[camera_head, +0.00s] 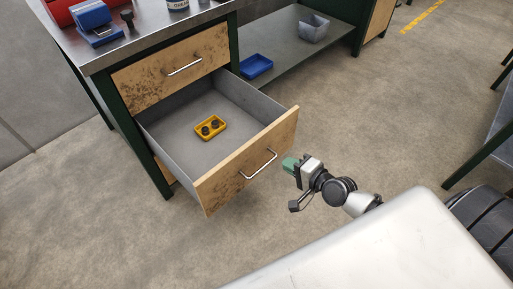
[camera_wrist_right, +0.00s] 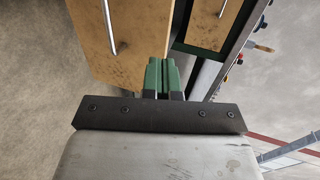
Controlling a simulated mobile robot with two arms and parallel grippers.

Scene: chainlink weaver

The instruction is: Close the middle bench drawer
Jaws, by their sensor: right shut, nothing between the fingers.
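The middle bench drawer (camera_head: 245,170) is pulled well out of the bench, with a wooden front and a metal bar handle (camera_head: 258,165). A yellow tray (camera_head: 224,133) with dark round parts lies inside it. My right gripper (camera_head: 288,164) is shut and empty, just right of the drawer front near the handle's right end; I cannot tell whether it touches the front. In the right wrist view, the green fingertips (camera_wrist_right: 162,74) are together in front of the drawer front (camera_wrist_right: 135,50), and the handle (camera_wrist_right: 110,28) shows to their left. My left gripper is not in view.
The top drawer (camera_head: 170,72) is shut above. A lower shelf (camera_head: 285,45) holds a blue bin (camera_head: 256,66) and a grey bin (camera_head: 314,28). The bench top (camera_head: 145,40) carries a blue vise-like tool (camera_head: 93,20). The floor right of the drawer is clear.

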